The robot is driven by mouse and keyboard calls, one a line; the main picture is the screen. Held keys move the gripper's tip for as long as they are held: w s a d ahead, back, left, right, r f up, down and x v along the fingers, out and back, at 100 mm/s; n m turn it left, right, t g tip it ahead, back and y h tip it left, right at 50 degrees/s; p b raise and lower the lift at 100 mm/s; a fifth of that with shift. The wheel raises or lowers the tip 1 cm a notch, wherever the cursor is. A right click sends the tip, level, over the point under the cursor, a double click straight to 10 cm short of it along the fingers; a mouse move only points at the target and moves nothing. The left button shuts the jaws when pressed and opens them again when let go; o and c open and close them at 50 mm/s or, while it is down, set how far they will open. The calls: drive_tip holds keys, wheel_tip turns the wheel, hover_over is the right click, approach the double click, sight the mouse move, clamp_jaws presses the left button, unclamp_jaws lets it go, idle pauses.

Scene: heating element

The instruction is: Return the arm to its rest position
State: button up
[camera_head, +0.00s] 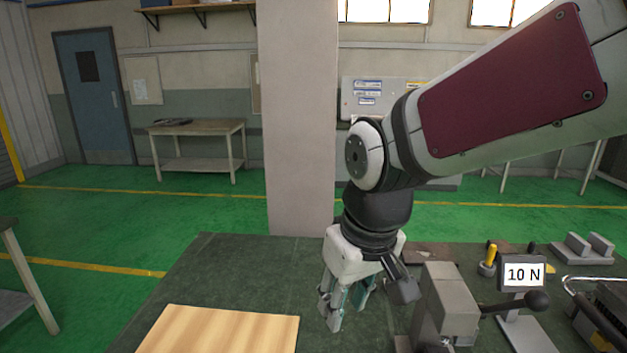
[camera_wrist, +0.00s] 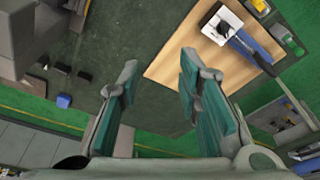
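My gripper (camera_head: 347,300) hangs at the end of my arm, pointing down over the dark green bench top (camera_head: 225,265). In the head view it is right of the wooden board (camera_head: 220,332) and left of a grey block-shaped fixture (camera_head: 450,300). The exact height of the fingertips above the bench is hard to tell.
A display reading 10 N (camera_head: 522,275), a black-knobbed lever (camera_head: 537,300) and a yellow-handled tool (camera_head: 490,257) crowd the right. A pillar (camera_head: 298,120) stands behind the bench.

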drive_tip(key=s+d+r+m+t, duration=0.1)
drive_tip(key=s+d+r+m, duration=0.1)
drive_tip(key=s+d, duration=0.3)
drive_tip(key=s+d+r+m+t+h, duration=0.1)
drive_tip(key=s+d+r+m+t, duration=0.1)
drive_tip(key=s+d, duration=0.4)
drive_tip(key=d+m, duration=0.1)
drive_tip(key=d, duration=0.2)
drive_tip(key=shift+s+d+r+m, duration=0.25)
drive_tip(key=shift+d+r+m, duration=0.05)
drive_tip(key=shift+d+r, duration=0.1)
